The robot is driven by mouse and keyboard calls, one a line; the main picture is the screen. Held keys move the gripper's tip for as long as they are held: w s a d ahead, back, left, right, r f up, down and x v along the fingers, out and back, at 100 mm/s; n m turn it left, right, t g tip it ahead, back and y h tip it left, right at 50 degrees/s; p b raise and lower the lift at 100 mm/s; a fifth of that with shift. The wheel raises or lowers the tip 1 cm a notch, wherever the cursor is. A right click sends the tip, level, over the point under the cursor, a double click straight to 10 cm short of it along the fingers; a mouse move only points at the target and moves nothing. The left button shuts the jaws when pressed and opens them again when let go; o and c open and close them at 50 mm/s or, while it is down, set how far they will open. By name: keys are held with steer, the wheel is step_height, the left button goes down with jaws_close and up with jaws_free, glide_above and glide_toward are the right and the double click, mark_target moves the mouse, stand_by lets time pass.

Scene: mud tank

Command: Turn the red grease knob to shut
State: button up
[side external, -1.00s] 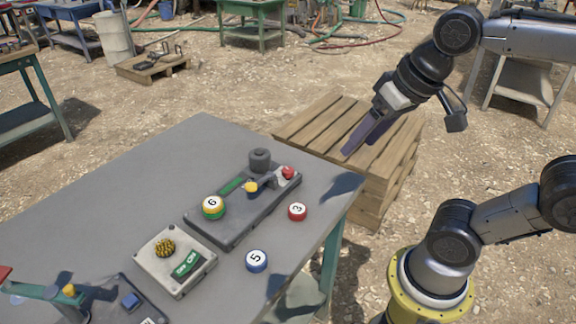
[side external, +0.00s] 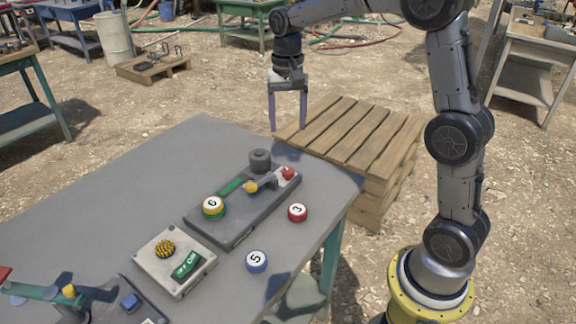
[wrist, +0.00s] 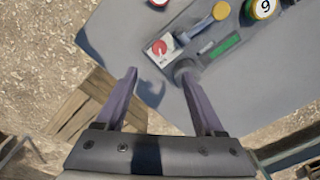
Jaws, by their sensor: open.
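The red grease knob (side external: 288,173) sits on a pale plate at the far right end of a dark grey panel (side external: 232,226) on the table. In the wrist view the red knob (wrist: 163,47) shows on its white plate, ahead of the fingers. My gripper (side external: 287,128) is open and empty, pointing down in the air above and behind the panel, apart from it. Its two purple fingers show wide apart in the wrist view (wrist: 164,98). A yellow-tipped lever (side external: 251,187) and a dark grey cylinder (side external: 260,160) are beside the knob.
A red ball (side external: 297,212) and a blue ball (side external: 256,261) lie on the table (side external: 110,190); a yellow-green ball (side external: 213,207) sits on the panel. A grey box (side external: 172,262) with a yellow-black knob stands nearer. A wooden pallet stack (side external: 350,135) stands beyond the table.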

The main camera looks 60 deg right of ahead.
mark_target(288, 170)
step_height(288, 170, down, 14)
steer(key=shift+r, duration=0.2)
steer(key=shift+c, duration=0.2)
jaws_close()
stand_by(0.4)
